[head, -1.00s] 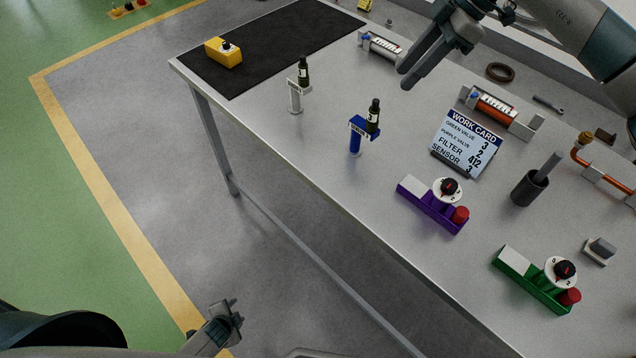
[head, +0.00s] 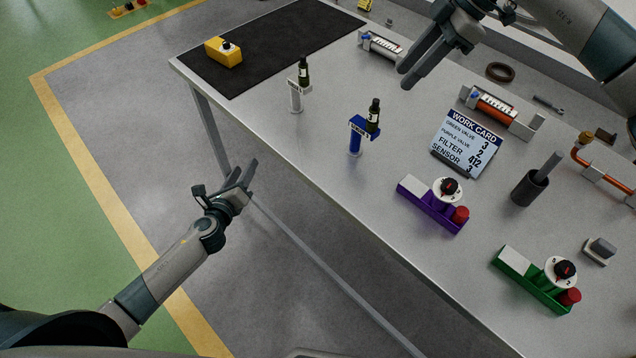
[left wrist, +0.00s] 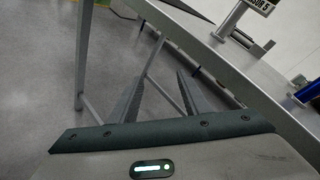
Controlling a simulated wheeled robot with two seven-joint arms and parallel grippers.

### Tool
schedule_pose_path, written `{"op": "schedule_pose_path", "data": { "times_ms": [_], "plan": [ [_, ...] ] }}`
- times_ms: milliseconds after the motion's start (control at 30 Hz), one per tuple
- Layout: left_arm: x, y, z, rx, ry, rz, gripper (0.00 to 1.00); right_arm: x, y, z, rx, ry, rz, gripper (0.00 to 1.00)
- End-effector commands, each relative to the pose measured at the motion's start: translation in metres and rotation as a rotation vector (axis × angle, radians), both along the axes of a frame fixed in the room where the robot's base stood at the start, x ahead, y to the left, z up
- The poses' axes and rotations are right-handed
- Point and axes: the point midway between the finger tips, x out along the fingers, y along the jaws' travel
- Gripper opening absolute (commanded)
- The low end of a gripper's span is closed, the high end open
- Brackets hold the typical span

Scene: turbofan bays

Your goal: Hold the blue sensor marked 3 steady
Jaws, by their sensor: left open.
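The blue sensor stand (head: 355,138) is upright on the bench near its front edge, with a small dark bottle-shaped sensor (head: 373,115) at its top. Its small label is hard to read in the head view. The blue stand also shows at the right edge of the left wrist view (left wrist: 311,92). My left gripper (head: 242,170) is open and empty over the floor, in front of the bench and left of the blue stand, apart from it. Its fingers show in the left wrist view (left wrist: 160,84). My right gripper (head: 404,80) is open and empty above the back of the bench.
A white sensor stand (head: 295,98) is left of the blue one. The work card (head: 467,143), purple valve (head: 430,204) and green valve (head: 532,280) are to its right. A yellow box (head: 223,52) is on the black mat (head: 290,35). The bench front edge and leg (head: 209,130) are near my left gripper.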

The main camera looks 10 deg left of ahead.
Motion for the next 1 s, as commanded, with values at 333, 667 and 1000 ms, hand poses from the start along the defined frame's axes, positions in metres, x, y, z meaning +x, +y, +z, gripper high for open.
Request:
{"op": "schedule_pose_path", "data": {
  "times_ms": [333, 667, 1000],
  "plan": [
    [0.004, -0.072, 0.153, 0.475, -0.34, -0.212, 0.43, 0.0, 0.0, 0.0, 0.0, 0.0, 0.0, 0.31],
    [-0.064, -0.192, 0.13, 0.571, -0.384, -0.41, 0.43, 0.0, 0.0, 0.0, 0.0, 0.0, 0.0, 0.31],
    [-0.088, -0.229, 0.114, 0.553, -0.373, -0.471, 0.43, 0.0, 0.0, 0.0, 0.0, 0.0, 0.0, 0.31]
  ]
}}
